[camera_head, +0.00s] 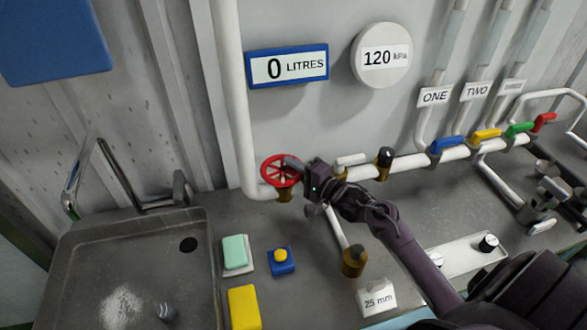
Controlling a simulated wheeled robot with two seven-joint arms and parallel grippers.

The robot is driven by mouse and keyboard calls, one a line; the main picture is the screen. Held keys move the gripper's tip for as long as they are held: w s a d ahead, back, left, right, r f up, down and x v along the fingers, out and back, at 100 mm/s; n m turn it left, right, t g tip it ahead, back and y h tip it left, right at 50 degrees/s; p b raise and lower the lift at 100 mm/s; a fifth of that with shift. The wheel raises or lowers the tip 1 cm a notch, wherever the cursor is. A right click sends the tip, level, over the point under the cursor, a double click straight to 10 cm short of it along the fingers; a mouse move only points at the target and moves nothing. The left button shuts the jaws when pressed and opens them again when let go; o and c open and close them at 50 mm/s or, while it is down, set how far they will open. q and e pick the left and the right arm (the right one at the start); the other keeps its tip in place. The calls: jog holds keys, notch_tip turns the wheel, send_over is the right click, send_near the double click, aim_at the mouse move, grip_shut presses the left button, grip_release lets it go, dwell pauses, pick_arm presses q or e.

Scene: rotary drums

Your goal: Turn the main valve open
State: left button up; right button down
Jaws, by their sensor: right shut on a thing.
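The main valve is a red handwheel (274,173) on a brass body (284,195), set in the white pipe near the middle of the head view. My right gripper (295,168) reaches in from the lower right and is shut on the wheel's right side. Its fingers cover part of the rim there. The display (288,67) above reads 0 LITRES, and the round gauge (381,57) reads 120 kPa. My left gripper does not show.
Blue (447,144), yellow (486,134), green (519,129) and red (544,121) lever handles line the pipe at right. A sink (75,240) with a faucet (95,150) is at left. A blue box with a yellow button (281,260) and a yellow block (243,307) sit on the counter.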

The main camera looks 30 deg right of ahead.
jog(key=shift+w+n+g+y, duration=0.1)
jog(key=shift+n+g+y, duration=0.2)
jog(key=shift+n+y, duration=0.35)
jog(key=shift+m, duration=0.25)
jog(key=c, duration=1.4)
grip_release()
jog(key=shift+o, duration=0.2)
jog(key=b+v, duration=0.2)
jog(key=v, duration=0.5)
jog(key=shift+s+d, duration=0.15)
jog(key=shift+s, duration=0.2)
jog(key=shift+f, duration=0.1)
